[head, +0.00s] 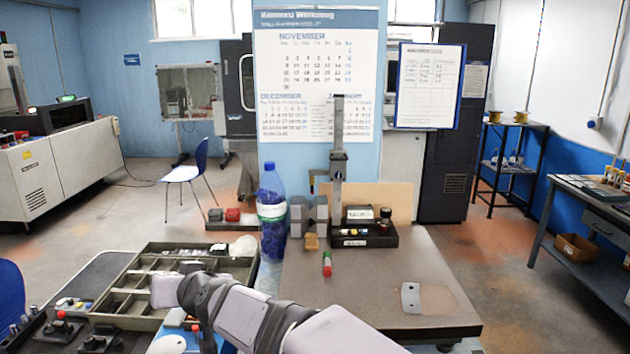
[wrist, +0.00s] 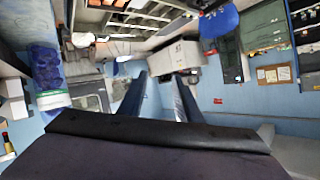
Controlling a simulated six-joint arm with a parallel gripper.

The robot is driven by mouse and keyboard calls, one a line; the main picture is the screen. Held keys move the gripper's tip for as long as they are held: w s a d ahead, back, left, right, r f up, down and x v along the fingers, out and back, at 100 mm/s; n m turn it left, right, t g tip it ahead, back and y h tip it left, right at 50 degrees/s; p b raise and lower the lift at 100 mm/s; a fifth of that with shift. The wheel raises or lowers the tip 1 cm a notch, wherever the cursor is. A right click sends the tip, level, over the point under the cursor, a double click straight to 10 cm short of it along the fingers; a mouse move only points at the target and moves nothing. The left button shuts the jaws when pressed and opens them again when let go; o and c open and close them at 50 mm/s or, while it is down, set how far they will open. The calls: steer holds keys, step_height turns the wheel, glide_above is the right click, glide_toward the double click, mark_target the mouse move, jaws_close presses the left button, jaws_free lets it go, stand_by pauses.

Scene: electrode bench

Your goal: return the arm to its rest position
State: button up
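My arm reaches in from the bottom of the head view and bends over the left side of the bench. My gripper (wrist: 160,76) shows in the wrist view as two dark fingers with a clear gap between them. It is open, and nothing is between the fingers. The fingertips cannot be made out clearly in the head view. The wrist view shows the room upside down, with the fingers against the room and its blue wall, apart from any object.
A compartment tray (head: 245,268) lies beside my arm. A blue bottle (head: 272,215) stands behind it and also shows in the wrist view (wrist: 47,70). A height gauge (head: 338,150) and a red-green cylinder (head: 327,264) are on the brown plate (head: 365,292). The plate's front is mostly clear.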

steer(key=s+d+f+m+g+h+p, duration=0.15)
steer(key=s+d+f, duration=0.3)
steer(key=d, duration=0.55)
steer(key=s+d+f+g+h, duration=0.3)
steer(key=d+f, duration=0.2)
steer(key=d, duration=0.5)
steer(key=s+d+f+m+g+h, duration=0.1)
steer(key=s+d+f+g+h, duration=0.25)
steer(key=d, duration=0.75)
steer(key=s+d+f+m+g, duration=0.1)
steer(key=s+d+f, duration=0.3)
steer(key=s+d, duration=0.2)
steer(key=s+d+f+m+h+p, duration=0.1)
steer(key=s+d+f, duration=0.4)
steer(key=s, duration=0.3)
steer(key=shift+s+d+f+g, duration=0.3)
steer(key=shift+d+g, duration=0.1)
steer(key=shift+d, duration=0.05)
steer(key=shift+c, duration=0.5)
